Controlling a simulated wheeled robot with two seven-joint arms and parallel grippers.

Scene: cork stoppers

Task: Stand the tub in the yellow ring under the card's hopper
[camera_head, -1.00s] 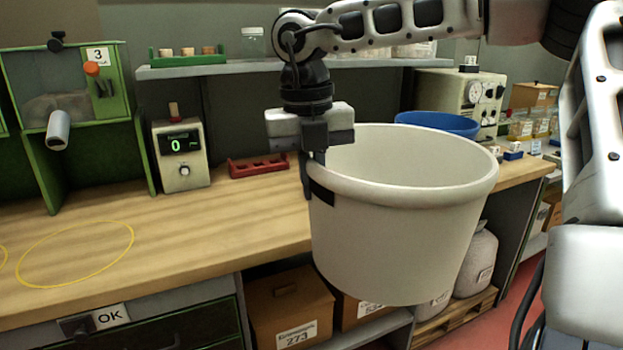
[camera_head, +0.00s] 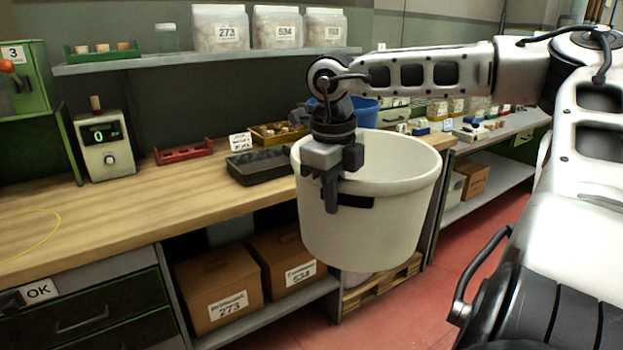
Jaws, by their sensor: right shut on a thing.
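The large cream tub (camera_head: 385,225) hangs upright in the air in front of the bench edge. My right gripper (camera_head: 336,190) is shut on the tub's near-left rim, beside a dark patch on its wall. The inside bottom of the tub is hidden. A yellow ring (camera_head: 56,232) on the bench top is cut off by the left picture edge, well left of the tub. A green hopper unit (camera_head: 25,85) marked 3 is partly in view at upper left. A small white card (camera_head: 240,141) stands on the bench; its writing is too small to read. My left gripper is out of view.
A scale-like box showing 0 (camera_head: 104,146), a red rack (camera_head: 184,152) and a dark tray (camera_head: 262,165) stand along the back of the bench. A blue bowl (camera_head: 366,112) is partly hidden behind the arm. Bare wood lies between the ring and the tub.

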